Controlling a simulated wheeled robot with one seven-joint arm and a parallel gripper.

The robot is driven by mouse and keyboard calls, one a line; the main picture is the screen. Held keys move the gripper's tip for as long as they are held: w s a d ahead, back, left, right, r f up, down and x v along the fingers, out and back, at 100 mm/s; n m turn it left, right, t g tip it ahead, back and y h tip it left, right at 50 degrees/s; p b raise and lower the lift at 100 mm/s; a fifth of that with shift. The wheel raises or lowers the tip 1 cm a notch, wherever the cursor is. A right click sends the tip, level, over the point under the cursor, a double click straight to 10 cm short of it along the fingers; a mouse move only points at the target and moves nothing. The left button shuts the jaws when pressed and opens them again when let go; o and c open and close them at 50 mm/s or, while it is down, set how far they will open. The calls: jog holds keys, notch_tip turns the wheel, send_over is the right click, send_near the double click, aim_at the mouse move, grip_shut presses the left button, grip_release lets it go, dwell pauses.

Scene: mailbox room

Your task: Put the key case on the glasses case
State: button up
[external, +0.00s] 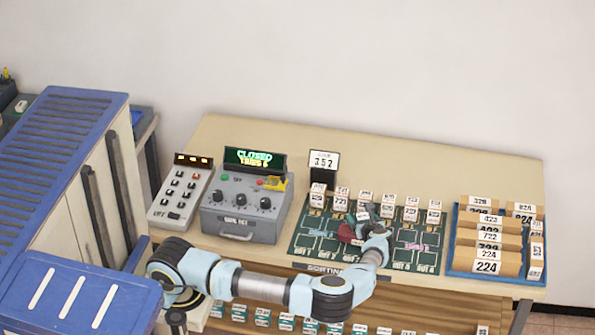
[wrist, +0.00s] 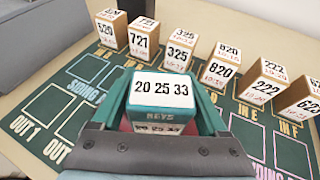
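The key case, a teal box with KEYS lettering and white "20 25 33" labels (wrist: 163,90), stands between the two fingers of my gripper (wrist: 165,100) in the wrist view. The fingers lie close along its left and right sides; whether they press on it cannot be told. A little red shows low beside the case, but what it belongs to is unclear. In the external view my gripper (external: 364,222) is low over the green sorting mat, with a dark red thing (external: 347,233) by its left side. I cannot make out the glasses case for sure.
The green mat (external: 300,245) bears a row of numbered blocks (external: 387,200) behind my gripper. A blue tray of large numbered blocks (external: 453,255) is at the right. A grey control box (external: 238,222) stands left. The back of the desk (external: 430,160) is clear.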

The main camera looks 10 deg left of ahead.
jog(key=shift+o, duration=1.2)
jog(key=shift+r, duration=0.1)
jog(key=b+v, duration=0.3)
jog(key=v, duration=0.9)
jog(key=shift+d, duration=0.1)
